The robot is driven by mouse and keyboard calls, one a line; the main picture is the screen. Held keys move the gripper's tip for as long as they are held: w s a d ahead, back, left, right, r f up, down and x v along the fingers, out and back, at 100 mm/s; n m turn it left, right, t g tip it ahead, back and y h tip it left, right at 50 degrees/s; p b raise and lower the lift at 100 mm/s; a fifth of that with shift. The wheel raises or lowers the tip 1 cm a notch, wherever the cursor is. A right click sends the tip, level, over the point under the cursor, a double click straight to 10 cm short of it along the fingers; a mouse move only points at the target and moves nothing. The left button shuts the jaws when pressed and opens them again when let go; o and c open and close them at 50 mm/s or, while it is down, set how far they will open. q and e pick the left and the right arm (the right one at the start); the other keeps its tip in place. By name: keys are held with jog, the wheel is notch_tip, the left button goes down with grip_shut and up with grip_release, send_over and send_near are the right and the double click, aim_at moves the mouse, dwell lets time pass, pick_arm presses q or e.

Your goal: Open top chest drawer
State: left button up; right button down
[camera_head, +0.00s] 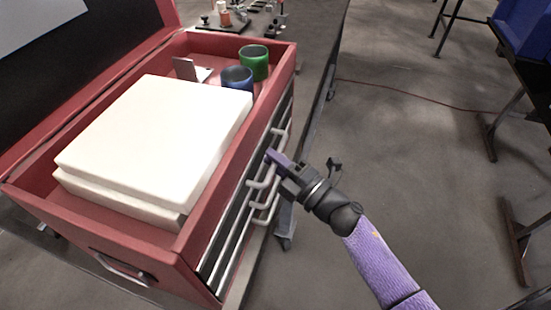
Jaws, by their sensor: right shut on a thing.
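The red tool chest (185,247) stands on a table with its lid raised at the left. Its drawer fronts (232,232) face right and carry several grey handles. The uppermost handle (282,133) is partly covered by my fingers. Lower handles (265,203) show just below. My right gripper (273,158) reaches in from the lower right and is shut on the uppermost handle, at the top drawer. The drawer fronts look flush with the chest, with no clear gap at the top drawer. My left gripper is not in view.
The chest's open top compartment holds white boxes (155,135), a blue cup (237,78), a green cup (254,62) and a small metal bracket (190,70). Small parts (225,17) lie on the table behind. Open floor lies to the right, with a red cable (420,98) and a blue bin (525,28).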

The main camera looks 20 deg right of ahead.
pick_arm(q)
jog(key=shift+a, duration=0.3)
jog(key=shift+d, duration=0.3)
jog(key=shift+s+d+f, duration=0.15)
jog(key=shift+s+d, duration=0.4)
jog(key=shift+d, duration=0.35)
pick_arm(e)
jog(key=s+d, duration=1.1)
jog(key=d, duration=0.5)
jog(key=shift+s+d, duration=0.2)
jog(key=shift+d, duration=0.2)
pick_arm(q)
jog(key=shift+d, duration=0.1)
pick_arm(e)
jog(key=c, duration=0.6)
grip_release()
jog(key=shift+c, duration=0.2)
